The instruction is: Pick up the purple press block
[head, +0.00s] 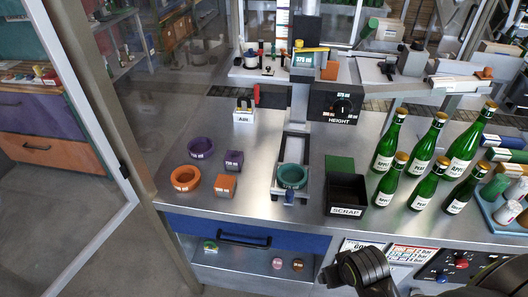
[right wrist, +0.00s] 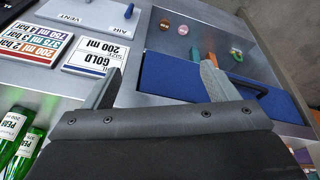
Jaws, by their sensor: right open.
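The purple press block (head: 234,160) is a small square block with a white label. In the head view it lies flat on the steel bench, just right of the purple ring (head: 201,148). My right gripper (right wrist: 160,82) is open, with nothing between its fingers. It is over the bench front and blue drawer, well to the right of the block. The block is not in the right wrist view. My dark right arm shows at the bottom of the head view, but its fingertips are not clear there. My left gripper is not in view.
An orange ring (head: 186,179) and an orange block (head: 225,187) lie close by. A press stand with a teal ring (head: 292,177), a black scrap bin (head: 346,193) and several green bottles (head: 424,147) stand to the right. The blue drawer (head: 250,234) is below the bench top.

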